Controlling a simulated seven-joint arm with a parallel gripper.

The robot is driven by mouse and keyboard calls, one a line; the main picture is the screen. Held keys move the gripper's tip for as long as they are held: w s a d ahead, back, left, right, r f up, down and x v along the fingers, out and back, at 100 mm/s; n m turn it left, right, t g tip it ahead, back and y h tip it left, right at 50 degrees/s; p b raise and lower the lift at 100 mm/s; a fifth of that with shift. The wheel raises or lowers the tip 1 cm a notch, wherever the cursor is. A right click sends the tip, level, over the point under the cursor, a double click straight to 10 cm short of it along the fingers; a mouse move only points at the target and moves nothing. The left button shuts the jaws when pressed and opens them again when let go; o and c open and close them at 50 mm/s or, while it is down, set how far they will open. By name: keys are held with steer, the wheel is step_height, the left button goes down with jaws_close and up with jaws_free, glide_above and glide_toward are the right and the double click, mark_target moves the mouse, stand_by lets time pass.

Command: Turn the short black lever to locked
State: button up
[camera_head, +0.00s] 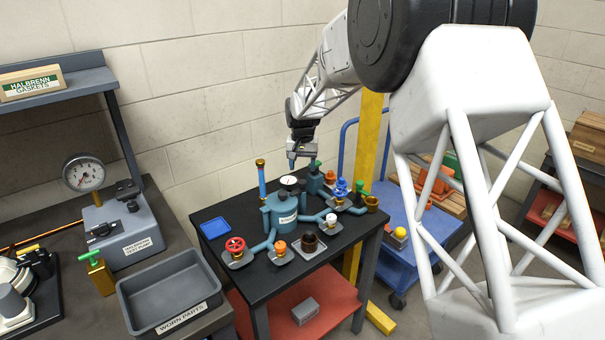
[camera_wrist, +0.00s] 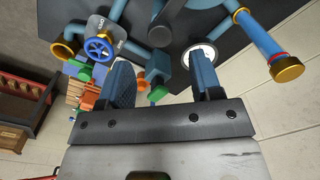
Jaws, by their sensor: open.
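My gripper (camera_head: 301,163) is open and empty above the back of the teal manifold (camera_head: 283,213) on the black table. In the wrist view its two blue-padded fingers (camera_wrist: 163,88) point toward the manifold, apart, with a green knob (camera_wrist: 158,93) and orange part showing between them. I cannot clearly single out the short black lever. A small dark part (camera_head: 303,184) shows on the manifold beside the white dial (camera_head: 289,180), too small to tell its shape or setting. The dial also shows in the wrist view (camera_wrist: 199,55), beyond one finger.
Around the manifold stand a red handwheel (camera_head: 235,245), an orange knob (camera_head: 280,247), a dark brown knob (camera_head: 310,243), a blue handwheel (camera_head: 340,188) and a tall blue pipe (camera_head: 261,177) with a brass top. A blue pad (camera_head: 214,228) lies left. A grey bin (camera_head: 170,290) stands on the left bench.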

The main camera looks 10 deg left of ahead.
steer(key=shift+r, duration=0.85)
steer(key=shift+s+d+r, duration=0.15)
steer(key=shift+d+r, duration=0.1)
steer(key=s+d+r+t, duration=0.1)
steer(key=s+d+r, duration=0.6)
steer(key=s+d, duration=0.3)
steer(key=s+d+r, duration=0.7)
steer(key=s+d, duration=0.1)
steer(key=s, duration=0.4)
steer(key=s+d+f, duration=0.1)
steer(key=s+d, duration=0.2)
steer(key=s, duration=0.7)
steer(key=s+d+f+t, duration=0.1)
steer(key=s+d, duration=0.3)
steer(key=s, duration=0.7)
steer(key=s+d+f, duration=0.1)
steer(key=s+d, duration=0.3)
steer(key=s, duration=0.6)
steer(key=shift+s+f+t, duration=0.25)
steer(key=shift+t, duration=0.05)
